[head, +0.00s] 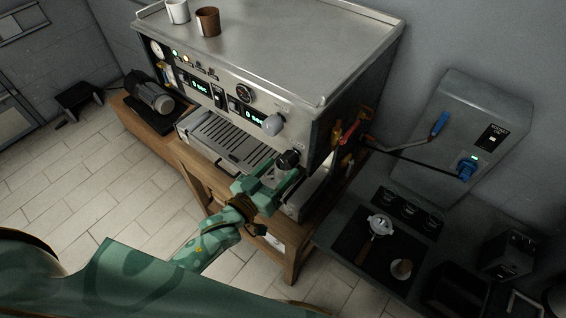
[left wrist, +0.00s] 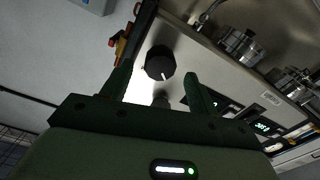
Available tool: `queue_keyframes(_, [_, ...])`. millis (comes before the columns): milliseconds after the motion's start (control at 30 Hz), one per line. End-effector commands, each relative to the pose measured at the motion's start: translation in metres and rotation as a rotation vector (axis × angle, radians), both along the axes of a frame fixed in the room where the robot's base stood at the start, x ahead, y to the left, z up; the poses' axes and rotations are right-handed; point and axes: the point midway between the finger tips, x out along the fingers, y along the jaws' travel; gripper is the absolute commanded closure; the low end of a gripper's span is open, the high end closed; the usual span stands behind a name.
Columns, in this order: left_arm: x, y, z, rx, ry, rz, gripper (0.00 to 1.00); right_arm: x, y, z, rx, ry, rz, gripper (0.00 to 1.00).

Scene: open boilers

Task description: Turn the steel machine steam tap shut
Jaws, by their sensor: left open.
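The steel machine (head: 270,45) is a boxy espresso machine on a wooden stand. A black round knob, which looks like the steam tap (head: 288,158), sits low at the right end of its front. In the left wrist view the knob (left wrist: 160,62) shows a white mark on its face. My left gripper (head: 279,175) is open just in front of the knob. In the left wrist view the knob appears between the fingertips of my left gripper (left wrist: 158,78), with gaps on both sides; contact is not visible. My right gripper is not in view.
A pale knob (head: 272,124) sits above the black one. The drip tray (head: 222,138) lies to the left. A red-handled valve (head: 350,131) is on the machine's right side, near a grey wall box (head: 465,115). A dark counter with a portafilter (head: 380,225) stands at right.

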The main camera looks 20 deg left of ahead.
Motion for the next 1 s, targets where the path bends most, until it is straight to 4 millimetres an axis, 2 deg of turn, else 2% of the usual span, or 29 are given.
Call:
queue_keyframes(100, [0.014, -0.006, 0.000, 0.000, -0.001, 0.000, 0.40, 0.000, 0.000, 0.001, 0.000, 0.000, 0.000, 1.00])
queue_keyframes(200, [0.020, -0.008, -0.001, 0.000, 0.001, 0.000, 0.40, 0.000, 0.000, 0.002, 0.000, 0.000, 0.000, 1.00])
queue_keyframes(500, [0.022, -0.008, -0.001, 0.001, 0.001, 0.000, 0.40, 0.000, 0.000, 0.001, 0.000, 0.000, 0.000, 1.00])
queue_keyframes(667, [0.022, -0.008, -0.001, 0.000, 0.001, 0.000, 0.85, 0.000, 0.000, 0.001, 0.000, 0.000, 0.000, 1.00])
queue_keyframes(1000, [0.022, -0.008, 0.000, 0.029, -0.009, 0.001, 0.85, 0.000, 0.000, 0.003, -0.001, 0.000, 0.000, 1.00])
